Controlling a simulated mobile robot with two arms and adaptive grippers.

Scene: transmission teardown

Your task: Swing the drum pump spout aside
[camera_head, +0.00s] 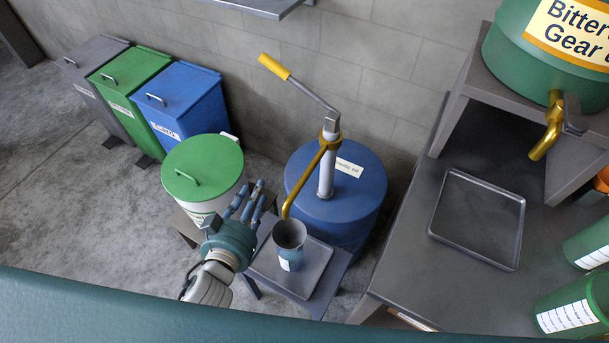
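The drum pump stands upright on a blue drum (350,205) beside the wall. Its gold spout (306,181) runs from a collar on the grey pump column (326,172) down and left. The spout's end hangs over the mouth of a dark cup (289,236) with a white label. The pump's lever has a yellow handle (274,66) that points up and left. My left gripper (253,199) is left of the spout's end and the cup, with its fingers spread and nothing seen between them. It appears apart from the spout. My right gripper is out of view.
The cup stands on a grey tray (312,272) on a low stand. A white bin with a green lid (203,165) is close behind my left gripper. At right, a table (420,290) holds an empty tray (477,222) and green containers (568,307).

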